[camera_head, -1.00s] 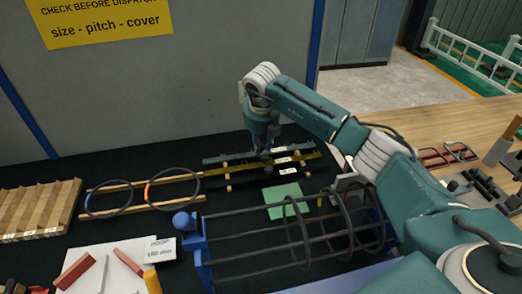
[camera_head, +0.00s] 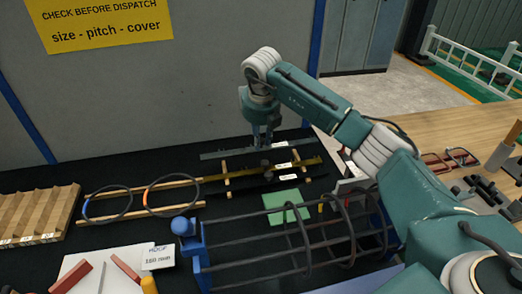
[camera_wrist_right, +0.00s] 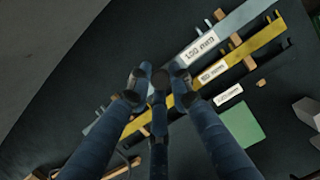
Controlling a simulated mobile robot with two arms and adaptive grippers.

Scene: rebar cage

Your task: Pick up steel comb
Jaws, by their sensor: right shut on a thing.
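The steel comb (camera_head: 222,154), a long grey bar with a white label, is held by my right gripper (camera_head: 263,145) slightly above and behind the wooden supports. In the right wrist view, the steel comb (camera_wrist_right: 236,23) runs diagonally, and the dark fingers of the right gripper (camera_wrist_right: 160,82) close around it near its middle. The fingers hide part of it. My left gripper is not in view.
A yellow comb (camera_head: 305,163) and a black comb (camera_head: 250,184) lie on the wooden supports just in front. A green square (camera_head: 282,198) and a rebar cage (camera_head: 240,240) are nearer. Two hoops (camera_head: 172,192) lie left; a grey wall (camera_head: 180,90) stands behind.

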